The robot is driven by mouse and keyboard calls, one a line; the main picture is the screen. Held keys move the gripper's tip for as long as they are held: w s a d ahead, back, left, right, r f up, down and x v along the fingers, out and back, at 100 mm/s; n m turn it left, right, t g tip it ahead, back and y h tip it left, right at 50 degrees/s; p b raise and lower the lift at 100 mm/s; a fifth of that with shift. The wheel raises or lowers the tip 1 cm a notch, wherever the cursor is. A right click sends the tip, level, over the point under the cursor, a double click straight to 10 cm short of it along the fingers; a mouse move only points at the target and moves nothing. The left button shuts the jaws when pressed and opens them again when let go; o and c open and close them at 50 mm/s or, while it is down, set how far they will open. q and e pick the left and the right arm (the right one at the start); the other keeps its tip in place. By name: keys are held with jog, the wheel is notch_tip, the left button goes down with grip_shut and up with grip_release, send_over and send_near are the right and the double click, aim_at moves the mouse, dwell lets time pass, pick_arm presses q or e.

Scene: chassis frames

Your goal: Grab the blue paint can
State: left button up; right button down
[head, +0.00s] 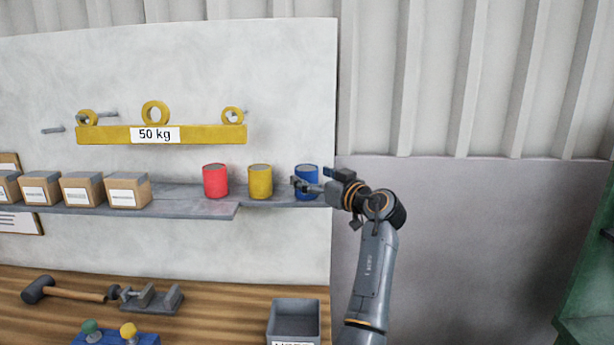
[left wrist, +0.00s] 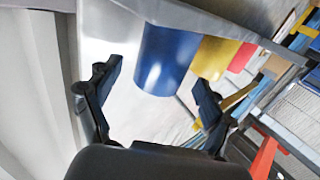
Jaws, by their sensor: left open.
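The blue paint can (head: 308,170) stands upright at the right end of the wall shelf, partly hidden by my gripper. My left gripper (head: 315,181) is open in front of it. In the left wrist view the blue can (left wrist: 163,60) shows ahead, between the two spread fingers of my left gripper (left wrist: 156,78). I cannot tell whether a finger touches it. My right gripper is not in view.
A yellow can (head: 260,181) and a red can (head: 215,181) stand left of the blue one on the shelf (head: 180,197). Several cardboard boxes (head: 127,191) stand farther left. Below is a wooden bench (head: 225,308) with a grey bin (head: 294,321) and a mallet (head: 60,290).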

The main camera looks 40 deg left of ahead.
pick_arm(q)
jog(key=a, duration=0.3)
jog(key=shift+w+a+p, duration=0.1)
jog(key=shift+w+p, duration=0.2)
jog(key=shift+p, duration=0.05)
jog(key=shift+c, duration=1)
jog(key=c, duration=1.3)
jog(key=shift+r, duration=0.1)
